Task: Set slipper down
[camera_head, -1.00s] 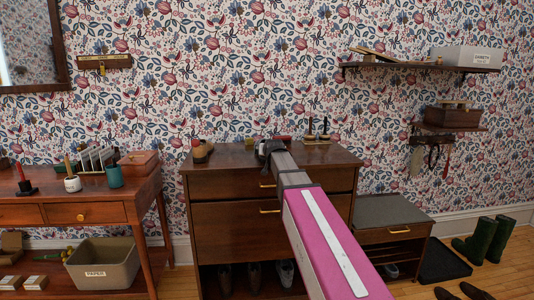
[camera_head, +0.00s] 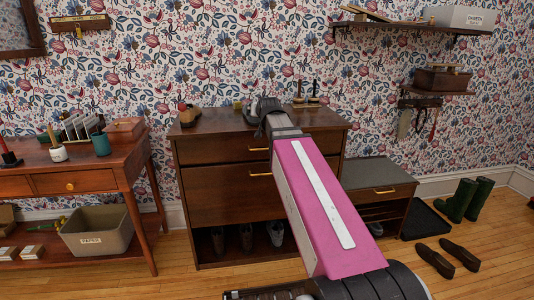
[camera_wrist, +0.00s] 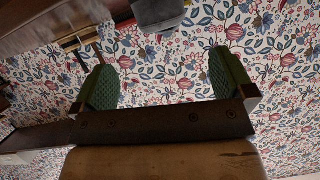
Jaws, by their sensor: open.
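My gripper (camera_wrist: 160,82) is open in the wrist view, with its green textured finger pads wide apart and nothing between them. A grey rounded object (camera_wrist: 157,12), which looks like the slipper, shows at the top edge of that view, beyond the fingertips and cut off by the frame. I cannot tell exactly what it rests on. In the head view my gripper (camera_head: 262,106) is small and dark over the back middle of the wooden cabinet top (camera_head: 222,124). My pink arm hides part of the cabinet, and the slipper cannot be told apart from the gripper there.
A brush-like item (camera_head: 189,116) stands on the cabinet's left; upright dark-handled items (camera_head: 306,100) stand at its right. Shoes (camera_head: 246,238) sit in the cabinet's lower opening. A side table (camera_head: 100,180) stands left, a bench (camera_head: 375,172) right.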

